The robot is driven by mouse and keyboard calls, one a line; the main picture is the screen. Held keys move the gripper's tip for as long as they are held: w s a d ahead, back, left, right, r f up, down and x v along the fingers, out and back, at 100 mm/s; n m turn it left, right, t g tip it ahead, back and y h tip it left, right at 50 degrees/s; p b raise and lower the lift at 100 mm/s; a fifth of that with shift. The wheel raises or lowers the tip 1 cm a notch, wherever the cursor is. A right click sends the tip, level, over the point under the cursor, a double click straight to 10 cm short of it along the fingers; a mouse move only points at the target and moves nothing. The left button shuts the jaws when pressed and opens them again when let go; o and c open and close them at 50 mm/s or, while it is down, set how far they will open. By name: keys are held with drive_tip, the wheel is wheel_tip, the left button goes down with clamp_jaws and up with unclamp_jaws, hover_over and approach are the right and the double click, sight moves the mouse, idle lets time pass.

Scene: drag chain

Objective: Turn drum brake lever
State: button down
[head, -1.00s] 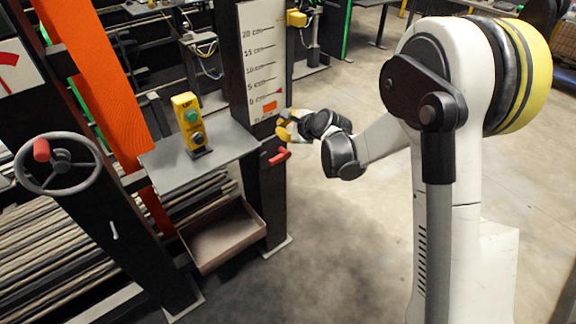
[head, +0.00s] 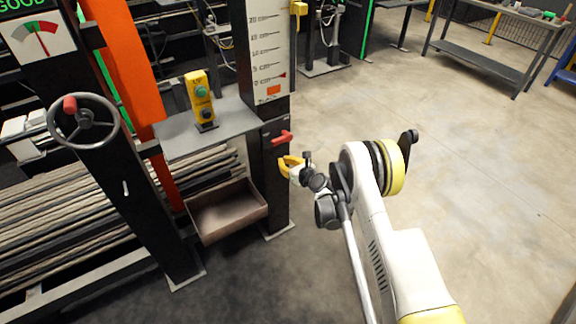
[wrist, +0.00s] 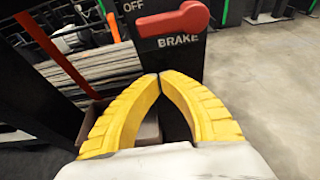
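My gripper (head: 284,163) is just below the lever in the head view. In the wrist view my gripper's yellow fingertips (wrist: 158,76) meet, with nothing between them, below the lever and the label. The fingers appear apart from the lever.
A handwheel (head: 84,121) with a red knob stands at left. A yellow button box (head: 201,101) sits on a grey shelf (head: 172,142), above an open brown tray (head: 228,235). The floor (head: 470,160) at right is clear.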

sight(281, 138)
drive_tip(key=b+x, duration=0.2)
drive_tip(key=x, duration=0.3)
drive_tip(key=shift+w+a+f, duration=0.1)
drive_tip(key=shift+w, duration=0.1)
wheel_tip(281, 138, up, 4)
drive_tip(key=shift+s+r+b, duration=0.1)
drive_tip(key=shift+s+b, duration=0.05)
drive_tip(key=shift+b, duration=0.3)
